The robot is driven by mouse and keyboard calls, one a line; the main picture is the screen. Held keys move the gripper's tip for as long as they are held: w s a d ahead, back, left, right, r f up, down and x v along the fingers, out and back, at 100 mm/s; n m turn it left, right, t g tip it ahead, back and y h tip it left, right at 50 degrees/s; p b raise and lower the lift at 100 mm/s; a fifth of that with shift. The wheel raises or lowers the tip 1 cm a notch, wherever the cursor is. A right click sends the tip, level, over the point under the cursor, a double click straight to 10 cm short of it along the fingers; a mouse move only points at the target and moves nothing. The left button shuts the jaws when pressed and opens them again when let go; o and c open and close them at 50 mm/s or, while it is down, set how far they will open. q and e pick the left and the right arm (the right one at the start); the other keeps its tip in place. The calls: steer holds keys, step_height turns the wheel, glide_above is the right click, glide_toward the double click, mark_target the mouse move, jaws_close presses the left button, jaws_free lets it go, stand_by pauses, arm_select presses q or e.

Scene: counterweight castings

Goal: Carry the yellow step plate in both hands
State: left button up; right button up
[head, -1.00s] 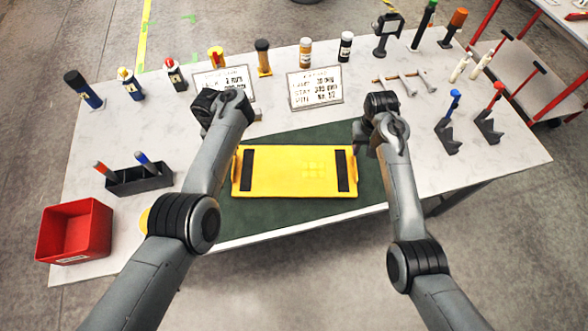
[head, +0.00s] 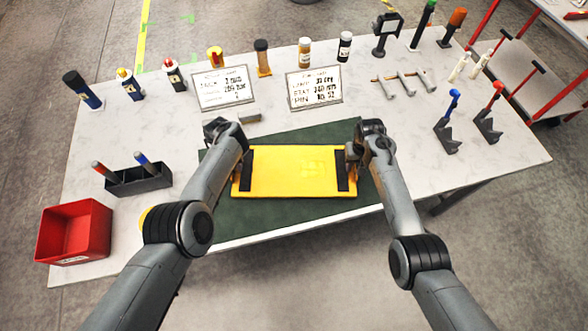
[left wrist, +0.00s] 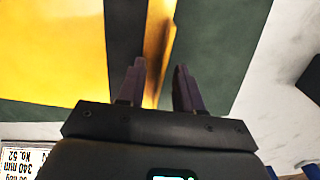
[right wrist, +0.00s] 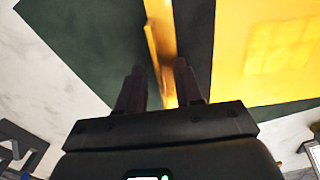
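The yellow step plate (head: 290,175) lies flat on a dark green mat (head: 285,220), with a black strip near each end and an upright yellow handle at each end. My left gripper (left wrist: 158,82) is open at the plate's left end; in the left wrist view its fingers stand either side of the yellow handle (left wrist: 157,50). In the head view my own wrist mostly hides it. My right gripper (right wrist: 160,82) is open at the right end, fingers either side of the other handle (right wrist: 160,45). Gaps show between fingers and handles; I cannot tell whether the fingertips touch.
A red bin (head: 75,232) and a black holder (head: 138,180) stand at the left. Two sign cards (head: 224,88) and several bottles line the back. Metal clamps (head: 404,84) and two dark stands (head: 448,135) are at the right. The mat's front strip is clear.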

arm_select(q)
steer(key=shift+c, duration=0.3)
arm_select(e)
steer(key=shift+c, duration=0.3)
arm_select(q)
jaws_close()
arm_select(e)
jaws_close()
arm_select(q)
steer(key=shift+w+r, duration=0.1)
stand_by(0.6)
